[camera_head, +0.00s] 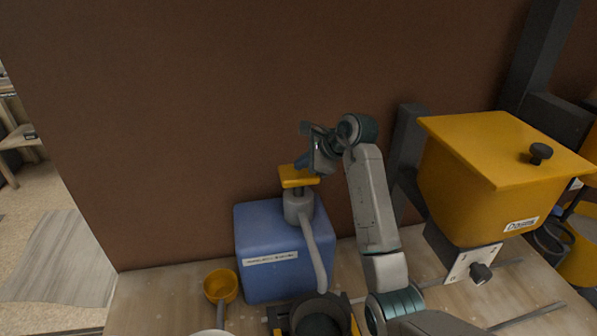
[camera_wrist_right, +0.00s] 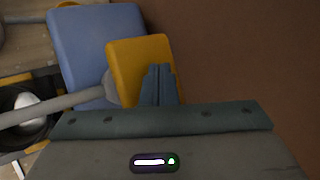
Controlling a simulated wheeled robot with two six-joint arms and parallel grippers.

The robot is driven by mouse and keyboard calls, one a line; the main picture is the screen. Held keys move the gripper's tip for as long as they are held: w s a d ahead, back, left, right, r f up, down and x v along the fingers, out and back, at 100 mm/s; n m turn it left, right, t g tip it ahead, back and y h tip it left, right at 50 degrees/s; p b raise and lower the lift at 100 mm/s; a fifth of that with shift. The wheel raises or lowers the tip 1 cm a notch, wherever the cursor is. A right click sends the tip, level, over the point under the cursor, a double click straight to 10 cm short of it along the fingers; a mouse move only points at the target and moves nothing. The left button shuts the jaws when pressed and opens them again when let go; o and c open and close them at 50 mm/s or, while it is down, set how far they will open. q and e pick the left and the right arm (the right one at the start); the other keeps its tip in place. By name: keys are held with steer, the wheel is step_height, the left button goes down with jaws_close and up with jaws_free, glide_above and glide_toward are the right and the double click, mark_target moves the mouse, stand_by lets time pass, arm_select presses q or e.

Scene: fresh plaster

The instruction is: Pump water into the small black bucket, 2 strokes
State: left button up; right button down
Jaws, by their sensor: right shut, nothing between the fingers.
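The blue pump tank (camera_head: 265,235) stands on the bench against the brown wall, with a yellow press plate (camera_head: 298,177) on its grey neck. A grey spout (camera_head: 316,255) slopes down to the small black bucket (camera_head: 319,318), whose mouth is under its end; the bucket is cut off by the bottom edge. My right gripper (camera_head: 304,163) is shut and empty, its fingertips at the yellow plate. In the right wrist view, the shut fingers (camera_wrist_right: 158,85) overlap the plate (camera_wrist_right: 138,62); I cannot tell whether they touch. My left gripper is not in view.
A yellow hopper (camera_head: 470,180) with a black lid knob and a dial stands to the right. A small yellow scoop (camera_head: 221,286) lies left of the bucket. The wall rises close behind the pump. Some bare bench shows at the front right.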

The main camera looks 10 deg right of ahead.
mark_target(307, 174)
steer(key=shift+s+f+b, duration=0.1)
steer(key=shift+f+b, duration=1.45)
steer(key=shift+f, duration=0.75)
stand_by(1.3)
stand_by(0.3)
steer(key=shift+r+p, duration=1.5)
steer(key=shift+r, duration=1.35)
steer(key=shift+r+p, duration=1.3)
steer(key=shift+r, duration=1.25)
